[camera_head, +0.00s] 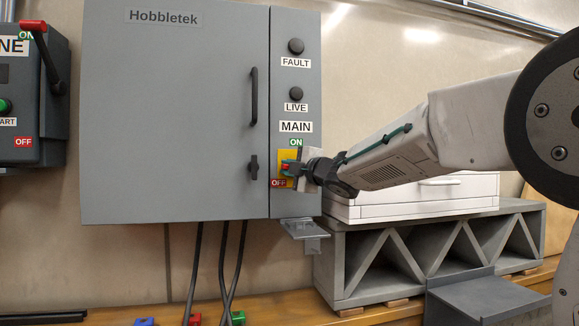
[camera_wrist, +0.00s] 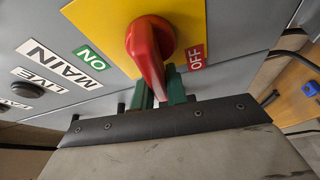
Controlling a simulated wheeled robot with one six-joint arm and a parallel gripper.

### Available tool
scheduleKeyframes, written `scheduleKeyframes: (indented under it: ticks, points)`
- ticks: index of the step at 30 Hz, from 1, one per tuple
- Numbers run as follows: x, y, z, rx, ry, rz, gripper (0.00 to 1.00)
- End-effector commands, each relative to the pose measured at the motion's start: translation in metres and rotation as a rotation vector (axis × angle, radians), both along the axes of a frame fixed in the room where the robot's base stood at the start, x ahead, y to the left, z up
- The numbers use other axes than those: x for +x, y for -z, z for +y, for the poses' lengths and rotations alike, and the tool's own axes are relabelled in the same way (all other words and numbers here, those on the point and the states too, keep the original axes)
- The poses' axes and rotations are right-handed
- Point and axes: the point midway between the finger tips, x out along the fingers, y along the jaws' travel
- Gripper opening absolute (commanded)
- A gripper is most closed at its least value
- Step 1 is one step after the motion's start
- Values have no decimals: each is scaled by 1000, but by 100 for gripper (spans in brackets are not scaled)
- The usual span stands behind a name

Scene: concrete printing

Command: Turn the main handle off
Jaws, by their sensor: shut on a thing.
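The main handle (camera_wrist: 150,52) is a red rotary knob on a yellow plate (camera_wrist: 190,22), seen close up in the wrist view. In the head view the yellow plate (camera_head: 284,157) sits under the MAIN label on the grey cabinet, mostly covered by my gripper (camera_head: 290,170). In the wrist view my gripper (camera_wrist: 163,90) has its two green fingers on either side of the handle's lower end, shut on it. The handle's grip end points down toward the gripper, between the green ON label (camera_wrist: 91,57) and the red OFF label (camera_wrist: 195,57), nearer OFF.
The grey Hobbletek cabinet (camera_head: 175,110) has a black door handle (camera_head: 254,96) and a small latch (camera_head: 254,167). FAULT (camera_head: 296,46) and LIVE (camera_head: 296,94) lamps are above MAIN. A metal bracket (camera_head: 304,229) sticks out below. A lever box (camera_head: 35,100) is at far left.

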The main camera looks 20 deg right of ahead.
Motion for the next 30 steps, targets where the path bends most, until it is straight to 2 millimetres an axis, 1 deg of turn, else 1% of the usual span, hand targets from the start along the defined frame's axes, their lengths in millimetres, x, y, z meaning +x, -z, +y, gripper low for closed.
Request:
scheduleKeyframes:
  ticks: [3,9,26,27,29,30]
  points:
    - [0,3,0,-62,0,3,0]
    - [0,5,1,-129,-1,2,0]
    - [0,7,1,-159,-1,3,0]
    - [0,7,1,-159,-1,3,20]
    - [0,7,1,-158,-1,4,36]
    - [0,7,1,-158,-1,3,36]
